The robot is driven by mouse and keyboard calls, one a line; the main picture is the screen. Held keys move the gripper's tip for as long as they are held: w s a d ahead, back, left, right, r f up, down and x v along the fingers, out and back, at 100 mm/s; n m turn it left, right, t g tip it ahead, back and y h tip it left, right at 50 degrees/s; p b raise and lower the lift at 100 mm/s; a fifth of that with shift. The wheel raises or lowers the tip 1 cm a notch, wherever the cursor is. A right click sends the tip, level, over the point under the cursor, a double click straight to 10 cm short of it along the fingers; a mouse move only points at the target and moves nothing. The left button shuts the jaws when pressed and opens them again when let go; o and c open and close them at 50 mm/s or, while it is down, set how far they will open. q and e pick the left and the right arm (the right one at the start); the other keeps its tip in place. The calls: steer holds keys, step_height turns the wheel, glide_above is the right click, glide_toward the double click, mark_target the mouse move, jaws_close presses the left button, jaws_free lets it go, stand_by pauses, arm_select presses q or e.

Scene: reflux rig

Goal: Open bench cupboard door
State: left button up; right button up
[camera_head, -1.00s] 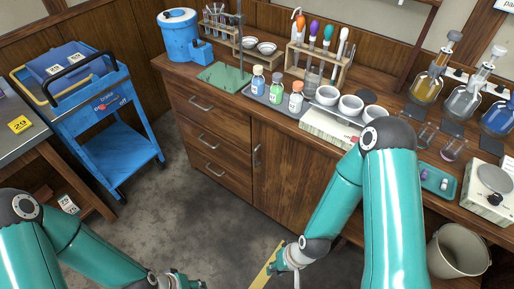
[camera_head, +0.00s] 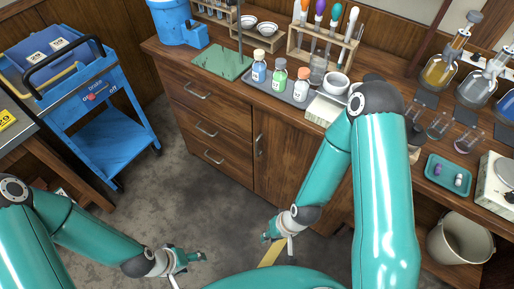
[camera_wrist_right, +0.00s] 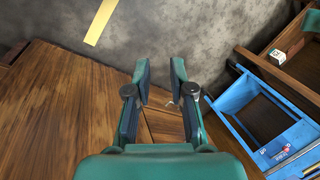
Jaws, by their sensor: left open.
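The cupboard door (camera_head: 285,165) is a brown wooden panel in the bench front, right of the drawers. It looks shut. Its upright metal handle (camera_head: 259,146) is near the door's left edge. My right gripper (camera_head: 272,240) is in front of and below the handle, apart from it. In the right wrist view its two fingers (camera_wrist_right: 160,78) are parted, with nothing held. Wooden bench front (camera_wrist_right: 70,100) fills the left there, and a small light piece, perhaps the handle, shows between the fingers. My left gripper (camera_head: 192,258) is open and empty over the floor, further left.
Drawers (camera_head: 205,128) with metal handles sit left of the door. A blue cart (camera_head: 115,140) stands at the left, also in the right wrist view (camera_wrist_right: 265,110). Bottles and glassware crowd the benchtop. A bucket (camera_head: 458,240) stands at the right. Grey floor (camera_head: 205,195) before the drawers is clear.

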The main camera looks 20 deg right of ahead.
steer(key=w+f+t+h+b, duration=0.2)
steer(key=w+f+t+b, duration=0.3)
steer(key=w+b, duration=0.4)
steer(key=w+f+t+h+b, duration=0.2)
steer(key=w+f+t+b, duration=0.2)
steer(key=w+b, duration=0.6)
steer(key=w+d+r+t+h+b, duration=0.1)
steer(key=w+d+t+b, duration=0.1)
steer(key=w+b, duration=0.3)
steer(key=w+d+r+m+t+h+b, duration=0.1)
steer(key=w+d+r+t+h+b, duration=0.1)
steer(key=w+b, duration=0.4)
steer(key=w+d+r+t+h+b, duration=0.1)
steer(key=w+d+t+h+b, duration=0.1)
steer(key=w+b, duration=0.3)
steer(key=shift+w+d+r+m+t+b, duration=0.25)
steer(key=shift+t+b, duration=0.45)
steer(key=shift+b, duration=1.3)
jaws_close()
